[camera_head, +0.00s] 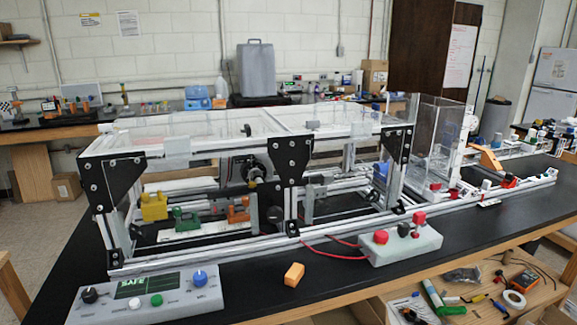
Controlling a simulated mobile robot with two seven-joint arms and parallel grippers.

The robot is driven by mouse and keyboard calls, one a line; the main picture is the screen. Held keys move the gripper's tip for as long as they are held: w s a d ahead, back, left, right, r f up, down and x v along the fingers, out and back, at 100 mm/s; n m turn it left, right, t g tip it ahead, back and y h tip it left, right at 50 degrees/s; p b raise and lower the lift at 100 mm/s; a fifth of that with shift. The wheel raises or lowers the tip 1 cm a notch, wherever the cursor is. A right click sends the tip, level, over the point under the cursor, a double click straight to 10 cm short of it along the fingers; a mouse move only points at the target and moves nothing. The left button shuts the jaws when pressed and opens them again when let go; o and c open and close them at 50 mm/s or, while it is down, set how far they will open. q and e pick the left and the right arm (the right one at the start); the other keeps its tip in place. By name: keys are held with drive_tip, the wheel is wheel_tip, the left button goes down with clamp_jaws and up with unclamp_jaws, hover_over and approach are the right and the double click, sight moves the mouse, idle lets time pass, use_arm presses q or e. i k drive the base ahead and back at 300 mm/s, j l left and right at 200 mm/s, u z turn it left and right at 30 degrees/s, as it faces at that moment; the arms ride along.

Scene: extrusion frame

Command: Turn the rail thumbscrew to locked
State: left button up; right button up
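The aluminium extrusion frame (235,244) stands on a black table, with clear panels on top and black corner plates. I cannot tell for sure which part is the rail thumbscrew. A small dark knob (248,130) sits on the top of the frame, and a round dark part (251,174) shows inside it. Whether any thumbscrew is locked is too small to tell. Neither of my grippers is in view.
A grey control box (150,300) with a display reading SAFE lies at the front left. An orange block (294,274) and a box with red buttons (400,245) lie in front of the frame. Tools fill the lower wooden shelf (400,295).

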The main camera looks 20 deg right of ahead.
sight(248, 131)
drive_tip(key=i+l+z, duration=0.25)
drive_tip(key=z, duration=0.15)
drive_tip(key=i+l+z, duration=0.35)
